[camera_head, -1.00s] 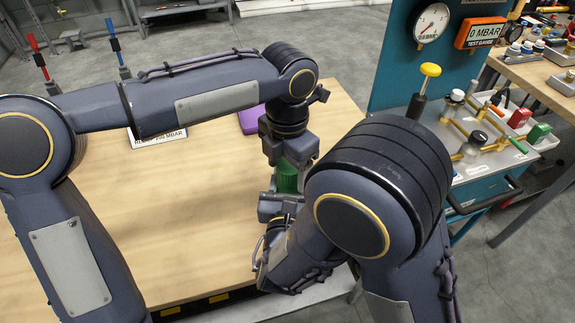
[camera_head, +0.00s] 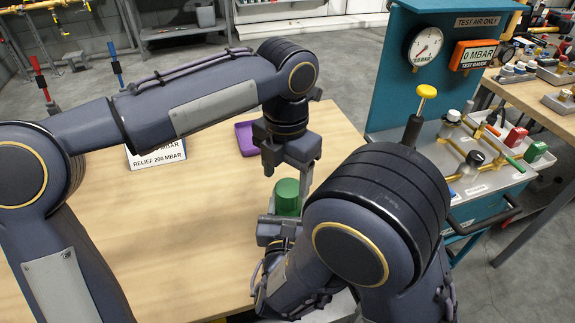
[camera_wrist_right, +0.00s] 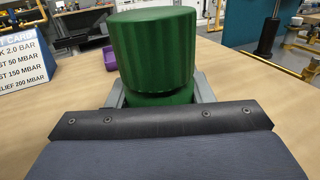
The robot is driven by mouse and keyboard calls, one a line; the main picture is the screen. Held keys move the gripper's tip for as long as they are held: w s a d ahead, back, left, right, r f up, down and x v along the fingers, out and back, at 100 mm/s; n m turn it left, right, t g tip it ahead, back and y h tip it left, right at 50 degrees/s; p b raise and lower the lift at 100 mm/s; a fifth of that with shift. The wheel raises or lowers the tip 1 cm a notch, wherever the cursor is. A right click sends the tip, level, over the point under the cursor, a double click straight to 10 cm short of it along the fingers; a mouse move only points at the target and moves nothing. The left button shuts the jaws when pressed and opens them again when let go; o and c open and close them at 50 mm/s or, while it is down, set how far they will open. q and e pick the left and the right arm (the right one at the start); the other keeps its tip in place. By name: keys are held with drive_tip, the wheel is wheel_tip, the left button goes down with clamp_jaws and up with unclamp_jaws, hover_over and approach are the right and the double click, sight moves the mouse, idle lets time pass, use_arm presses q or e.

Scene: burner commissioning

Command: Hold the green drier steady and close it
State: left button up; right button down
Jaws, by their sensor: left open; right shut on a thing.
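The green drier (camera_head: 287,196) stands upright near the table's right side. In the right wrist view it is a ribbed green cap (camera_wrist_right: 154,48) on a green lower body (camera_wrist_right: 165,97); the cap looks slightly off-centre to the left. My right gripper (camera_head: 280,222) is shut on the lower body, with a grey finger on each side of it. My left gripper (camera_head: 296,172) is open, pointing down just above the cap and apart from it. My right arm hides part of the drier's base in the head view.
A purple tray (camera_head: 246,139) lies behind my left gripper. A white sign (camera_head: 160,153) with pressure values stands on the wooden table (camera_head: 180,220). A teal test rig (camera_head: 395,60) with gauge and brass valves stands to the right. The table's left part is clear.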

use_arm(q)
drive_tip(key=n, duration=0.7)
drive_tip(key=shift+d+r, duration=0.1)
drive_tip(key=shift+r, duration=0.05)
drive_tip(key=n, duration=0.5)
drive_tip(key=shift+r, duration=0.1)
drive_tip(key=n, duration=0.5)
drive_tip(key=shift+r, duration=0.15)
drive_tip(key=n, duration=0.5)
drive_tip(key=shift+w+d+r+n, duration=0.1)
drive_tip(key=shift+r+n, duration=0.05)
drive_tip(key=shift+n, duration=0.25)
drive_tip(key=n, duration=0.4)
drive_tip(key=shift+r+n, duration=0.15)
drive_tip(key=shift+n, duration=0.25)
drive_tip(key=n, duration=0.2)
drive_tip(key=shift+n, duration=0.4)
drive_tip(key=n, duration=0.5)
drive_tip(key=shift+r, duration=0.25)
drive_tip(key=n, duration=0.5)
drive_tip(key=shift+w+r, duration=0.1)
drive_tip(key=shift+r, duration=0.1)
drive_tip(key=n, duration=0.6)
drive_tip(key=shift+r+n, duration=0.25)
drive_tip(key=shift+n, duration=0.15)
